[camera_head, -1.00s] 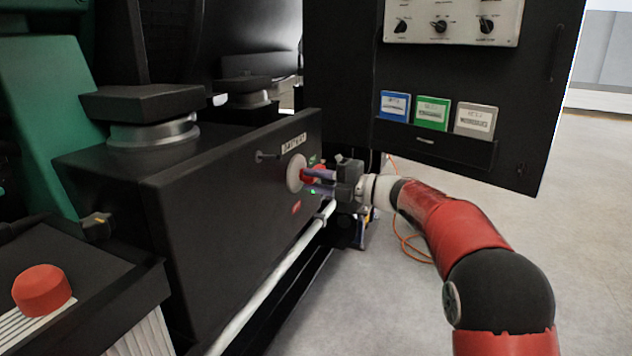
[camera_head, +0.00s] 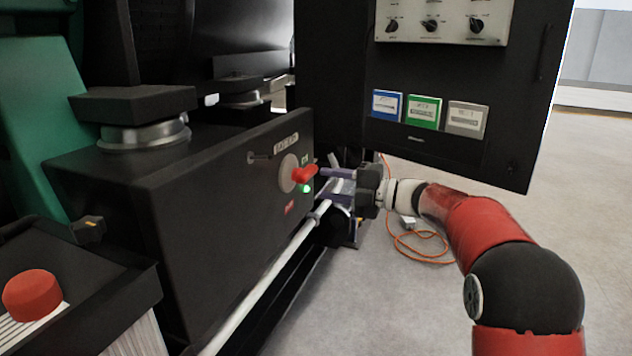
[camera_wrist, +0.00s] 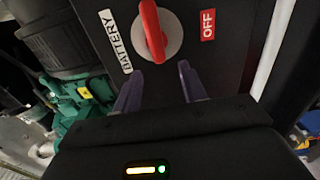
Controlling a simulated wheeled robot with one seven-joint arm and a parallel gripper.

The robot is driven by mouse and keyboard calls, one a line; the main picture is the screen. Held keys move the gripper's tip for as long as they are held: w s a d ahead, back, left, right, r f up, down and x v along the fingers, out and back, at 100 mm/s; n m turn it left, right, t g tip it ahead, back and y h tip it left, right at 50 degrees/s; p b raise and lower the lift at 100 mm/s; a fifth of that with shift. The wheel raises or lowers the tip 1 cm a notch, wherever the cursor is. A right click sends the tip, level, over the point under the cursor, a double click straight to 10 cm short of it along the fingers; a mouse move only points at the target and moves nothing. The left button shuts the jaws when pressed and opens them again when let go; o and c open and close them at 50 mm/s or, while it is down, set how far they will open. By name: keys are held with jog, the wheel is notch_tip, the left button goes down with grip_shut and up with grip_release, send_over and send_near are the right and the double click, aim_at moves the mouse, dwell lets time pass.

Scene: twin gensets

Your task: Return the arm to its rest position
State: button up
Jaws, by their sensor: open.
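My gripper (camera_head: 335,185) is open and empty, its two purple fingers just off the black battery box (camera_head: 225,220). In the wrist view the open fingers (camera_wrist: 160,88) point toward a red rotary handle (camera_wrist: 153,32) on a pale round plate, with a gap between. In the wrist view a BATTERY label (camera_wrist: 114,41) and a red OFF label (camera_wrist: 208,24) flank the handle. My red and black arm reaches in from the lower right.
A black cabinet (camera_head: 345,90) with knobs and coloured card holders stands behind my gripper. A white pipe (camera_head: 262,298) runs below the box. An orange cable (camera_head: 425,250) lies on the floor. A red button (camera_head: 32,295) is at lower left. Open floor (camera_head: 560,210) lies to the right.

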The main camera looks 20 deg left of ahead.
jog(key=shift+d, duration=0.9)
